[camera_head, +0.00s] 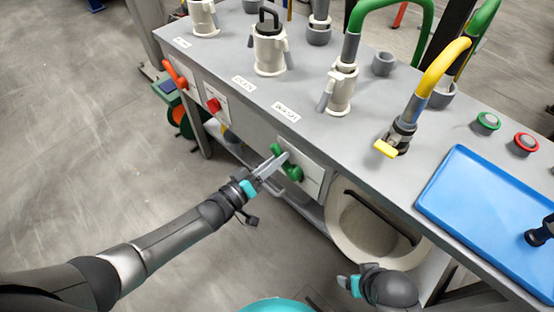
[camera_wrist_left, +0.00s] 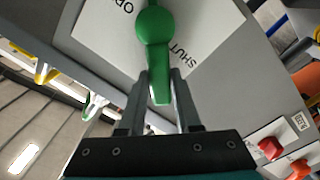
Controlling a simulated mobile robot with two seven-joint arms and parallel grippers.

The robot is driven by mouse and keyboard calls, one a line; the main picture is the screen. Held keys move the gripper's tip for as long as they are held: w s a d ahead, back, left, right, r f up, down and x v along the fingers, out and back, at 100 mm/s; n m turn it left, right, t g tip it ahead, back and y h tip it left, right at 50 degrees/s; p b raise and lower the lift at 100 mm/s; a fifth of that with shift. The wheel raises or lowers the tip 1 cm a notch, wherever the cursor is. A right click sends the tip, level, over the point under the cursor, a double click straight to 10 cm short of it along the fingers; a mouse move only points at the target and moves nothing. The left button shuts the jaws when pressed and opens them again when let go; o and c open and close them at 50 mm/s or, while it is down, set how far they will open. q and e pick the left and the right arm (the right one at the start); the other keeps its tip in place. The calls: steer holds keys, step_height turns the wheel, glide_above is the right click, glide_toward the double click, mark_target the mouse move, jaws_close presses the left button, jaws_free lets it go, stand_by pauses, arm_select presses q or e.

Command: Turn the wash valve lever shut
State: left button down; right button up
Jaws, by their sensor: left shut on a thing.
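The green valve lever (camera_head: 288,166) is on a white plate (camera_head: 312,178) on the bench's front face. In the left wrist view the lever (camera_wrist_left: 153,35) has a round hub and an arm reaching down between my fingers. The plate (camera_wrist_left: 95,22) reads "OP", cut off, at left and "SHUT" at right; the lever arm lies between these words. My left gripper (camera_head: 272,165) is shut on the lever arm, one finger on each side; it shows in the wrist view too (camera_wrist_left: 160,105). My right gripper (camera_head: 348,284) is low at the bottom right, its jaw state unclear.
An orange lever (camera_head: 175,74) and a red knob (camera_head: 214,105) sit farther left on the bench front. A large pale open container (camera_head: 345,225) stands right of the plate. A blue tray (camera_head: 470,165), white pots and hoses are on the bench top. The floor at left is clear.

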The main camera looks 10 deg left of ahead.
stand_by(0.3)
arm_select(q)
steer(key=c, duration=0.6)
jaws_free()
steer(key=p+v, duration=0.3)
steer(key=v, duration=1.2)
steer(key=shift+p, duration=0.35)
arm_select(e)
steer(key=s+d+f, duration=0.1)
steer(key=s+f, duration=0.2)
steer(key=f, duration=0.4)
steer(key=shift+s+d+g, duration=0.3)
steer(key=shift+g, duration=0.1)
arm_select(q)
steer(key=shift+s+a, duration=0.1)
